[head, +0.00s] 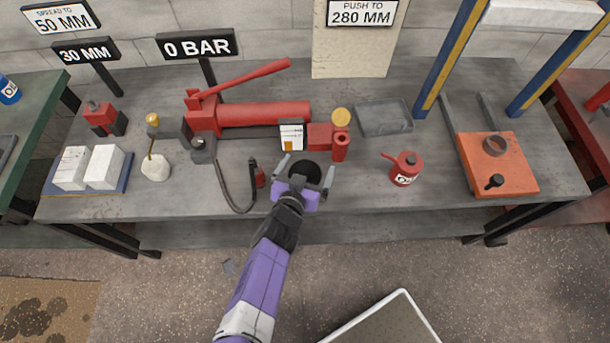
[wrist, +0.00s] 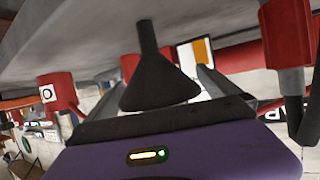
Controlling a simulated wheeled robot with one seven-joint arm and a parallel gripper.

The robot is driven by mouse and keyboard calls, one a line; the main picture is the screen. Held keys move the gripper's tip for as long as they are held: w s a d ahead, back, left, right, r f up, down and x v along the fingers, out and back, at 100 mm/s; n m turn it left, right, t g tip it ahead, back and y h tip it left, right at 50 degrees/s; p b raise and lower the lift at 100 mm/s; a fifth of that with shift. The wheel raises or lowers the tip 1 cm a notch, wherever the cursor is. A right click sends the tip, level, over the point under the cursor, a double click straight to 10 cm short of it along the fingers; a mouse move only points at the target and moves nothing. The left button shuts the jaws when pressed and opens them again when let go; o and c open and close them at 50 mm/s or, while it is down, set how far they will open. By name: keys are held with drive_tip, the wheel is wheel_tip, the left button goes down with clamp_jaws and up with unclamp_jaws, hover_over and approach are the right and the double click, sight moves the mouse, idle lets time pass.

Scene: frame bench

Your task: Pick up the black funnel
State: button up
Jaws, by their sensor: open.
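The black funnel (head: 306,173) is at the front edge of the grey bench, with its wide dark mouth facing up. In the wrist view, which looks upside down, the funnel (wrist: 158,80) shows its cone and narrow spout, the spout toward the bench top. My gripper (head: 307,167) is open, with one grey finger on each side of the funnel. In the wrist view my gripper (wrist: 160,92) has the cone between its fingers, and no clear contact shows. Part of the funnel's near side is hidden by the purple gripper body in the head view.
A red press (head: 255,115) and a white box with an orange patch (head: 292,135) stand behind the funnel. A black hose (head: 232,195) lies to the left. A red oil can (head: 404,169) stands right, with bare bench between. A grey tray (head: 385,128) lies farther back.

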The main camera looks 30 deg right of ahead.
drive_tip(key=shift+w+d+f, duration=0.2)
drive_tip(key=shift+w+d, duration=0.05)
drive_tip(key=shift+c, duration=0.2)
drive_tip(key=c, duration=1.3)
drive_tip(key=shift+r, duration=0.1)
